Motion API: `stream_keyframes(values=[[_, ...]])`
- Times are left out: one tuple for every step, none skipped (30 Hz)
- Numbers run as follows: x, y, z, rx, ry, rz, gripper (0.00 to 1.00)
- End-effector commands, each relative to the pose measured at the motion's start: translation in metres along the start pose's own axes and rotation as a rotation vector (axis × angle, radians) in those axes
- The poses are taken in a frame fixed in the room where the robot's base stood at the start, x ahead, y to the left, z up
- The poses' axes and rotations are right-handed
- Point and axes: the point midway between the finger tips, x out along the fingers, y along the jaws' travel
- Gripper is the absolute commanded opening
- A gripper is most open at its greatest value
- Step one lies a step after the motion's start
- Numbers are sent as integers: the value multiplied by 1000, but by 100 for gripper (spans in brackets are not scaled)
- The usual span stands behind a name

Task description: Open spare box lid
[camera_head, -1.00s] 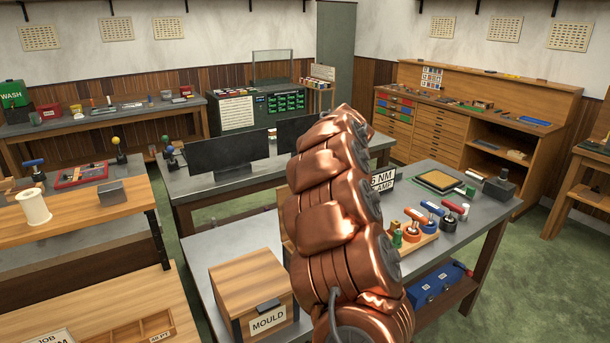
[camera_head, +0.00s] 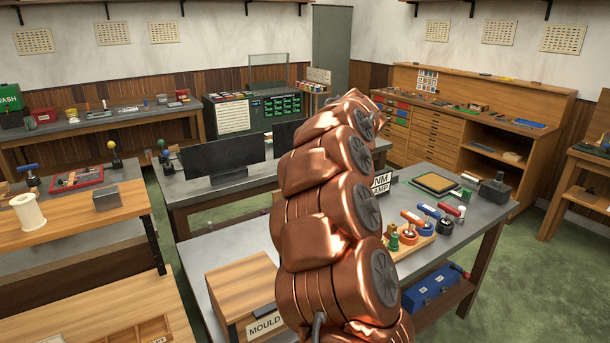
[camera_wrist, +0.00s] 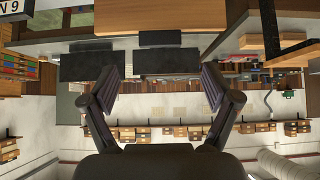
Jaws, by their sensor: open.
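I cannot make out a box marked as the spare box in these frames. A wooden box (camera_head: 240,284) with a flat closed top and a MOULD label stands on the near grey table in the head view; my copper arm covers its right side. A blue box (camera_head: 430,287) sits on the shelf under that table, its label too small to read. My gripper (camera_wrist: 160,88) is open and empty in the wrist view, which looks upside down into the room. In the head view the gripper is not seen; my arm fills the middle.
On the near table (camera_head: 455,216) are a rack of coloured-handled tools (camera_head: 415,240), a yellow-topped pad (camera_head: 435,183) and a dark block (camera_head: 495,187). Two dark panels stand on the table behind. A wooden bench (camera_head: 60,223) is at left. Green floor (camera_head: 540,270) is open at right.

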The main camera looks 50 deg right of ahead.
Motion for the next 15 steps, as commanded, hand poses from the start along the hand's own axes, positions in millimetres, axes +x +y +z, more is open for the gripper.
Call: stream_keyframes(values=[[-11, 1, -1, 0, 2, 3, 88], [-15, 1, 0, 0, 2, 3, 88], [-21, 1, 0, 0, 2, 4, 88], [-25, 1, 0, 0, 2, 4, 88], [-29, 1, -1, 0, 3, 4, 88], [-34, 2, -1, 0, 3, 4, 88], [-37, 2, -1, 1, 3, 3, 88], [-39, 1, -1, 1, 3, 3, 88], [-42, 1, -1, 0, 3, 2, 88], [-44, 1, -1, 0, 2, 1, 88], [-46, 0, -1, 0, 2, 1, 88], [-47, 0, -1, 0, 2, 0, 88], [-48, 0, -1, -1, 2, 0, 88], [-48, 0, -1, -1, 2, 0, 88], [-48, 0, -1, 0, 2, 0, 88]])
